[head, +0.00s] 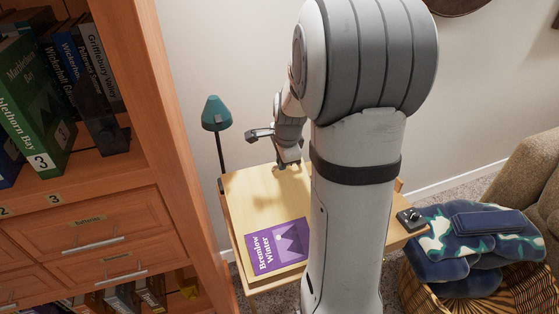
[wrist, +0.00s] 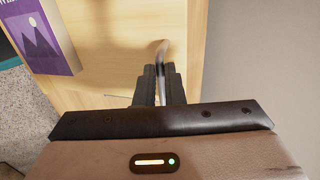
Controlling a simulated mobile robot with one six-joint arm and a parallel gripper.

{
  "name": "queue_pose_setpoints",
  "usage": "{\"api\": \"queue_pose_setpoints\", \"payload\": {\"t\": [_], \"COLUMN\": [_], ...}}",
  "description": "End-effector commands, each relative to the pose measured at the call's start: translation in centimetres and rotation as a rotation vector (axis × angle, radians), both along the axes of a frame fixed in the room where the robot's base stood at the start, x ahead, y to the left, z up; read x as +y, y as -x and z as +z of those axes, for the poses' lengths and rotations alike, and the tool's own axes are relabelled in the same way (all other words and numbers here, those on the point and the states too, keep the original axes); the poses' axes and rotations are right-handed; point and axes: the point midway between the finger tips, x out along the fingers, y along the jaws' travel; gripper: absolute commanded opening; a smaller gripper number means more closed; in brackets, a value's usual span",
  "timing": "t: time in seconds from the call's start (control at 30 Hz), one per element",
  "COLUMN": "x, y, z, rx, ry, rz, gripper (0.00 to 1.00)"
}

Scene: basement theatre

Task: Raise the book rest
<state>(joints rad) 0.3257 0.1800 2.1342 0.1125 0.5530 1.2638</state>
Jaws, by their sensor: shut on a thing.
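The book rest looks to be the pale wooden board (head: 250,192) under the purple book; whether it lies flat or tilted I cannot tell. Its wood also fills much of the wrist view (wrist: 110,75). My gripper (wrist: 160,80) is over the board's far part, beyond the book. Its fingers are shut on a thin, curved metal handle (wrist: 162,50) whose far end shows past the fingertips. In the head view my gripper (head: 289,162) is partly hidden by my arm, and the handle cannot be made out there.
A purple book (head: 277,247) lies on the board's near part. A teal lamp (head: 216,113) stands at its left edge. A wooden bookcase (head: 170,130) is close on the left. A small black device (head: 411,218) sits at the right; a basket with blankets (head: 475,240) stands beyond.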

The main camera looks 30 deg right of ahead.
Motion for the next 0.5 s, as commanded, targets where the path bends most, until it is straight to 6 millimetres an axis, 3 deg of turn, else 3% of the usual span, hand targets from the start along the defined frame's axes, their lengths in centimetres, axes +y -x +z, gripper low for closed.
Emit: {"api": "queue_pose_setpoints", "payload": {"t": [0.5], "x": [-0.13], "y": [1.38], "z": [0.28], "rx": [0.016], "ry": [-0.006], "rz": [-0.009], "gripper": [0.0]}}
